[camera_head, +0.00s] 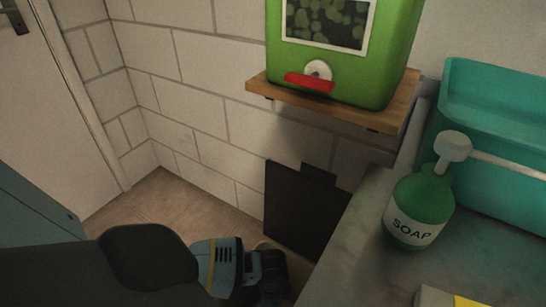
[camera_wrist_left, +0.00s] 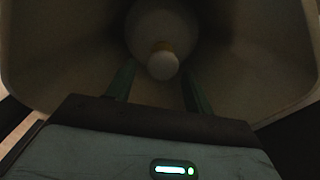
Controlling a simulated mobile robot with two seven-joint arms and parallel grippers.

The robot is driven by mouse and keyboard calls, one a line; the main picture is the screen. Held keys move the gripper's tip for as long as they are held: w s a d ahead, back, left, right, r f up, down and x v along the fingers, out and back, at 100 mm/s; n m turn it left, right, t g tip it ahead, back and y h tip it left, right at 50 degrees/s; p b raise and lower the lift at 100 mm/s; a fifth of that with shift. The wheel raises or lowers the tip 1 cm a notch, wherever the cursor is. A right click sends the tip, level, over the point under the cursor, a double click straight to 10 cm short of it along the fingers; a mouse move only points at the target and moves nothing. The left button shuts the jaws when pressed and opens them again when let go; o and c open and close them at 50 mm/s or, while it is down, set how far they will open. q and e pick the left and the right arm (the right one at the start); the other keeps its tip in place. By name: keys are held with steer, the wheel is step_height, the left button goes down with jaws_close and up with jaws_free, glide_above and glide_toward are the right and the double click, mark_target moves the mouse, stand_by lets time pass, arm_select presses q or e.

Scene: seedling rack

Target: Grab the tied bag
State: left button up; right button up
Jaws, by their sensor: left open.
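The tied bag (camera_wrist_left: 163,65) shows in the left wrist view as a pale rounded tuft with a yellowish band at its neck, in front of a dim round body. It sits inside a grey-beige bin (camera_wrist_left: 60,55) with tapering walls. My left gripper (camera_wrist_left: 158,78) is open, its two green fingers apart on either side of the tuft, which lies between or just beyond their tips; contact cannot be told. In the head view my left gripper (camera_head: 268,278) is low beside the counter, its fingers mostly hidden. My right gripper is not in view.
A dark upright panel (camera_head: 300,210) stands against the tiled wall just behind my left gripper. A counter (camera_head: 350,265) with a green soap bottle (camera_head: 420,208) and teal tub (camera_head: 490,130) is at right. A wooden shelf (camera_head: 400,118) holds a green dispenser (camera_head: 390,60) above.

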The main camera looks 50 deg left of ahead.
arm_select(q)
step_height(320, 180, down, 5)
steer(key=shift+w+a+b, duration=0.1)
steer(key=shift+w+b, duration=0.05)
steer(key=shift+b, duration=1.05)
steer(key=shift+r, duration=0.1)
steer(key=c, duration=0.9)
jaws_close()
